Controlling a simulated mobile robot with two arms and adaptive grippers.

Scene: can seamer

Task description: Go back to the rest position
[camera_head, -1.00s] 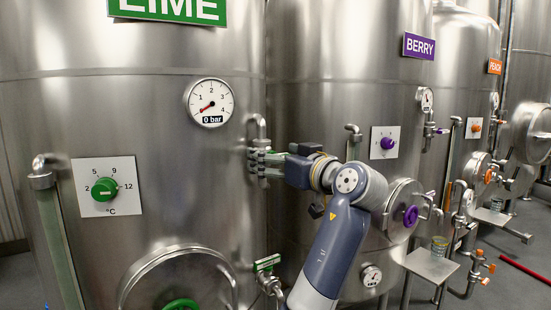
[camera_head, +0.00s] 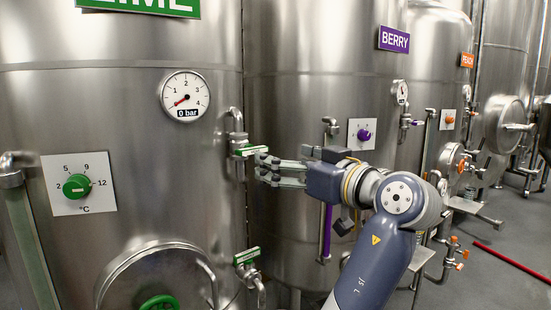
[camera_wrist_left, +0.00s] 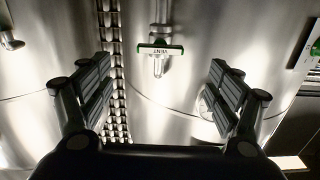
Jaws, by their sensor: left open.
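My left gripper (camera_head: 268,171) is at the middle of the head view, in front of the lime tank (camera_head: 120,110). Its fingers (camera_wrist_left: 160,92) are spread with nothing between them. The green-ended vent handle (camera_head: 250,150) lies crosswise on its pipe, just above and beyond the fingertips. In the left wrist view the vent handle (camera_wrist_left: 160,48) appears upside down, ahead of the open fingers and apart from them. My right gripper is not in view.
The lime tank carries a pressure gauge (camera_head: 185,96) near 0 bar, a green temperature knob (camera_head: 77,187) and a lower green valve (camera_head: 246,256). The berry tank (camera_head: 325,80) stands close behind my arm. Its purple knob (camera_head: 363,135) is beside the wrist.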

